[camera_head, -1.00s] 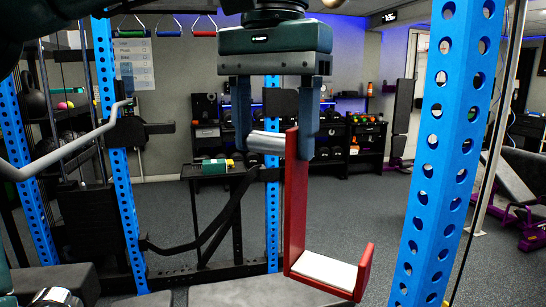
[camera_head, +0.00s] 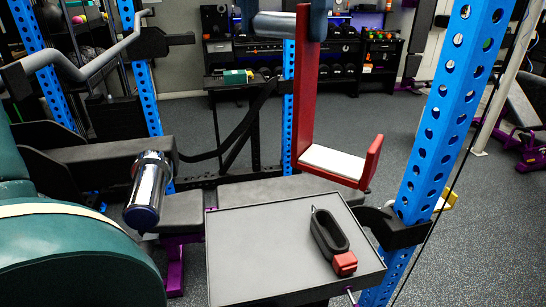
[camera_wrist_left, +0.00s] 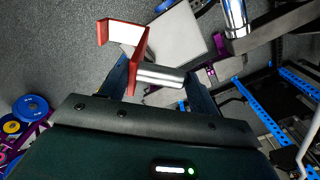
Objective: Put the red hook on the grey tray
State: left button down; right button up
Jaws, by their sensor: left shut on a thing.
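The red hook (camera_head: 304,110) has a tall red upright, a silver peg at the top and a short foot with a white pad and upturned lip. My left gripper (camera_head: 284,22), mostly cut off at the top of the head view, is shut on the hook's upper part and holds it upright. The grey tray (camera_head: 245,245) lies nearer and lower, and the hook hangs beyond its far edge, apart from it in the picture. In the left wrist view the hook (camera_wrist_left: 139,50) sits between the fingers, with the tray (camera_wrist_left: 180,38) behind it. My right gripper is not seen.
A black loop with a red end (camera_head: 331,243) lies on the tray's right side; its left side is bare. A blue rack post (camera_head: 445,110) stands right of the tray. A chrome sleeve (camera_head: 149,190) and grey bench pad (camera_head: 182,212) are at left.

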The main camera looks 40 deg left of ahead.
aim_at(232, 249)
jog(key=k, duration=1.1)
